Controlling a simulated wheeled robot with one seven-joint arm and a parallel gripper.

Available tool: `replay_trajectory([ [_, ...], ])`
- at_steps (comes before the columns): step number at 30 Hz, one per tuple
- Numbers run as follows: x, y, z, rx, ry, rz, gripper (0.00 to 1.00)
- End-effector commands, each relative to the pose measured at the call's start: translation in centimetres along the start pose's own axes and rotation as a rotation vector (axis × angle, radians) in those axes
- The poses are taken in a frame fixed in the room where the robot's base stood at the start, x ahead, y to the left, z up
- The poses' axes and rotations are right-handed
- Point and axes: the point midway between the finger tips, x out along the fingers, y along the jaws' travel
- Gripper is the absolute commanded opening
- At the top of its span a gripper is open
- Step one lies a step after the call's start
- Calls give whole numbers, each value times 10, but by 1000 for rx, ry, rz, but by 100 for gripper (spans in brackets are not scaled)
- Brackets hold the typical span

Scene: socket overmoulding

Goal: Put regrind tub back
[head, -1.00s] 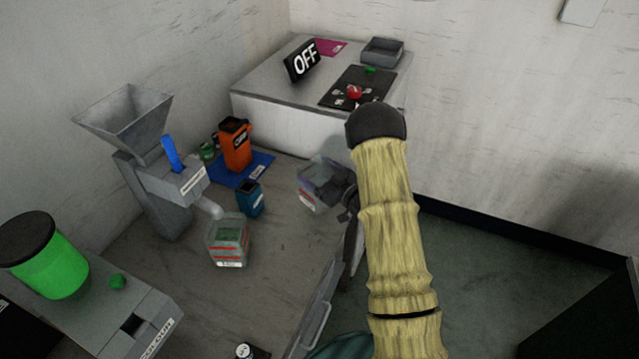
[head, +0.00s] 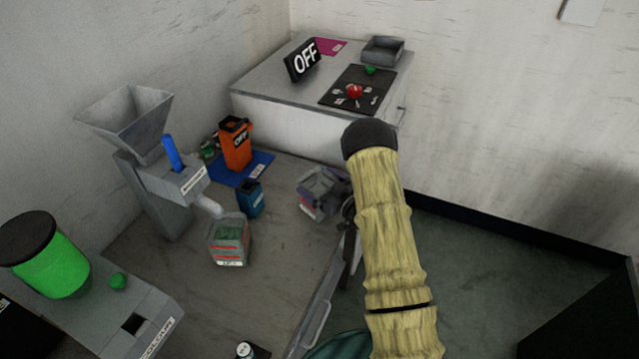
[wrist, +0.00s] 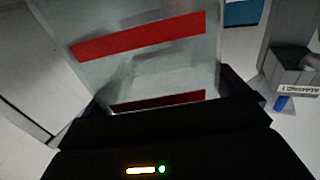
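A clear tub (head: 312,208) with red bands, one of two alike, is at my gripper (head: 342,196), near the right edge of the bench. In the wrist view the clear tub (wrist: 150,72) sits between the dark fingers of my gripper (wrist: 165,105), which look closed on its sides. I cannot tell whether its base touches the bench. The other clear tub (head: 228,242), with red bands and green contents, stands under the spout of the grey hopper machine (head: 165,190). The tubs' labels are too small to read. My forearm hides part of the bench edge.
A blue cup (head: 250,198) stands between the tubs. A raised grey cabinet (head: 270,88) stands behind. A green-filled jar machine (head: 130,300) is at front left. Bare bench (head: 270,265) lies in the middle.

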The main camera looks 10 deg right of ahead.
Motion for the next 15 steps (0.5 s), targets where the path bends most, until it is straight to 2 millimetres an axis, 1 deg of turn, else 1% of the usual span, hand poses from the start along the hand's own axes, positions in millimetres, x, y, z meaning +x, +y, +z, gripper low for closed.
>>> replay_trajectory([
  [11,-1,0,-5,0,0,0,100],
  [15,-20,1,-1,0,-2,3,100],
])
